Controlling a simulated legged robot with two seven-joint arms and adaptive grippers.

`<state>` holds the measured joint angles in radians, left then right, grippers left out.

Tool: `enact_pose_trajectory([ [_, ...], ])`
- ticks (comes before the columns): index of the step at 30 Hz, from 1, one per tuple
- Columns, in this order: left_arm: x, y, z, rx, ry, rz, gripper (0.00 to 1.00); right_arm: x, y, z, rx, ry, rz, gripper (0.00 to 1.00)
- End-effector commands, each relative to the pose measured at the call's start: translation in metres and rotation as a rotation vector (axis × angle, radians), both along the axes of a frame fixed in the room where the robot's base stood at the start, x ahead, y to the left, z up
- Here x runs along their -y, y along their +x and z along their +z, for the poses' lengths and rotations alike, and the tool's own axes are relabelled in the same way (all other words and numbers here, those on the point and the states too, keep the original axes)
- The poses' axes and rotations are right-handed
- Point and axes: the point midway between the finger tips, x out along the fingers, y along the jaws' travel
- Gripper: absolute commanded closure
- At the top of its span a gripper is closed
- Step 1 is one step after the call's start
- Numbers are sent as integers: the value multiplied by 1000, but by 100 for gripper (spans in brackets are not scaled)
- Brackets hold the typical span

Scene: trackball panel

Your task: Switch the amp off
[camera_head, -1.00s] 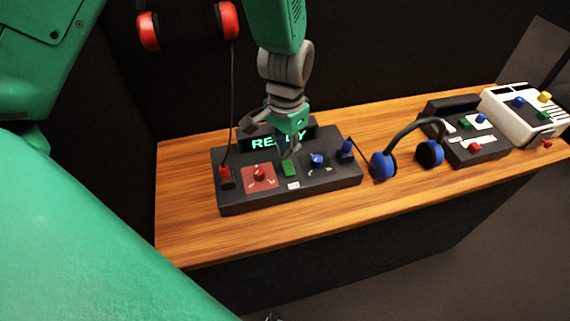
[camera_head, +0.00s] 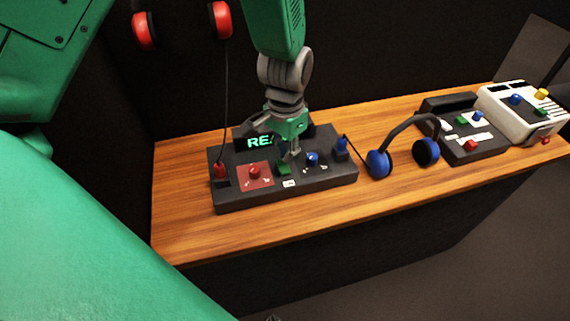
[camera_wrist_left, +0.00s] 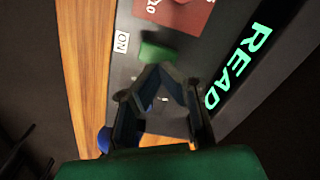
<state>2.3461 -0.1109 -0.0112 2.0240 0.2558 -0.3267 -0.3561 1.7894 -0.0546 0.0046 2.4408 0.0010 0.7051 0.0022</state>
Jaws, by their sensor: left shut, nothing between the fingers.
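The amp (camera_head: 330,182) is a dark panel on the wooden desk in the head view. It has a lit display (camera_head: 258,142), partly hidden by my gripper, a red knob (camera_head: 254,172) on a red plate, a green switch (camera_head: 284,169) and a blue knob (camera_head: 312,159). A white label (camera_head: 289,184) lies in front of the green switch; it reads ON in the wrist view (camera_wrist_left: 122,42). My left gripper (camera_head: 291,156) is shut and empty, its tips right at the green switch. The wrist view shows the tips close to the green switch (camera_wrist_left: 157,52); I cannot tell if they touch.
Red (camera_head: 220,171) and blue (camera_head: 341,146) plugs sit at the amp's ends. Blue headphones (camera_head: 379,163) stand to its right. A dark device (camera_head: 470,150) and a white device (camera_head: 520,110) stand farther right. Red headphones (camera_head: 145,30) hang above. The desk front is clear.

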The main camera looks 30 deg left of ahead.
Motion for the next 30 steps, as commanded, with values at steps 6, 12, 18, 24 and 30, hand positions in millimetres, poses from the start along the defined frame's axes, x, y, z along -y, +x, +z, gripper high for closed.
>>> enact_pose_trajectory([
  [6, -5, 0, -5, 0, -6, 3, 100, 0, 0, -2, 0, 0, 0, 60],
  [12, -7, 0, -9, 0, -8, 3, 100, 0, 0, -3, 0, 0, 0, 60],
  [18, -3, 0, -11, -1, -4, 2, 100, 0, 0, -4, 0, 0, 0, 60],
  [24, -1, 0, -13, 0, -1, 1, 100, 0, 0, -6, 0, 0, 0, 60],
  [30, -4, 0, -17, -1, -4, 3, 100, 0, 0, -7, 0, 0, 0, 60],
])
